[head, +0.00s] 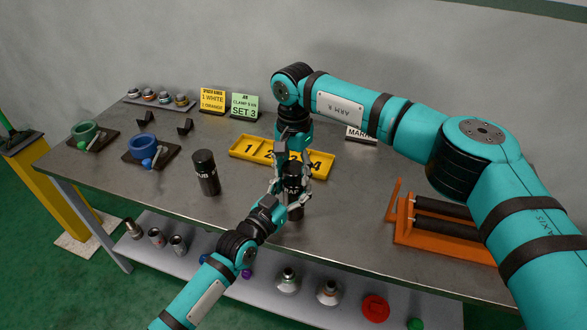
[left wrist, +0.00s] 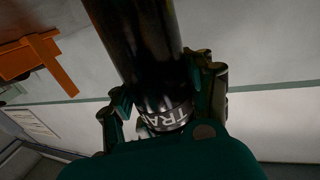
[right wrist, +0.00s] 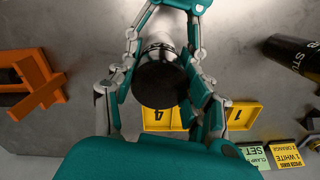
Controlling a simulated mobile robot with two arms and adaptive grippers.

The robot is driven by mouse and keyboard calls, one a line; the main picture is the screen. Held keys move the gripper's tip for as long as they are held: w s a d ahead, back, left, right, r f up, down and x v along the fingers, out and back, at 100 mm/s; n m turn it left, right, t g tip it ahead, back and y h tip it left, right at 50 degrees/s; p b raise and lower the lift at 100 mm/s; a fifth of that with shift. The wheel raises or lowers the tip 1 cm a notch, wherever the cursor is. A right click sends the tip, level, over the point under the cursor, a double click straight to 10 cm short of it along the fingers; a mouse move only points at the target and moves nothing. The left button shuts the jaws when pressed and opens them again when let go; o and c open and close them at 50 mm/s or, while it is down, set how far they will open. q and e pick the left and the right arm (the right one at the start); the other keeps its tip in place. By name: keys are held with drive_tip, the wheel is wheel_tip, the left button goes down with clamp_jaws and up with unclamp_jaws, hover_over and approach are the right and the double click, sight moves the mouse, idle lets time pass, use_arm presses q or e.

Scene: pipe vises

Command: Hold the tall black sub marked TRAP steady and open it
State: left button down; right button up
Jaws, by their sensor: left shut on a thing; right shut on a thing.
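The tall black sub marked TRAP (head: 294,190) stands upright on the table in front of the yellow numbered tray. My left gripper (head: 278,192) is shut on its body from the front left. In the left wrist view the sub (left wrist: 146,45) rises between the fingers, with part of the lettering showing. My right gripper (head: 293,158) comes down from above and is shut on the sub's top end. In the right wrist view the round dark top (right wrist: 160,84) sits between its fingers, and the left gripper's fingers show beyond it. The cap seam is hidden.
A second black sub (head: 205,173) stands left of the grippers. The yellow tray (head: 240,150) lies close behind. An orange roller stand (head: 440,228) is at right, and blue (head: 142,145) and green (head: 84,133) vises at left. Cards and small fittings line the back.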

drive_tip(key=n, duration=0.8)
drive_tip(key=shift+w, duration=0.1)
drive_tip(key=n, duration=0.4)
drive_tip(key=shift+w+d, duration=0.1)
drive_tip(key=shift+d, duration=0.05)
drive_tip(key=n, duration=0.3)
drive_tip(key=shift+w+d+r+n, duration=0.1)
drive_tip(key=shift+w+n, duration=0.1)
drive_tip(key=shift+n, duration=0.1)
drive_tip(key=o, duration=1.2)
drive_tip(key=shift+o, duration=0.5)
drive_tip(key=shift+s, duration=0.1)
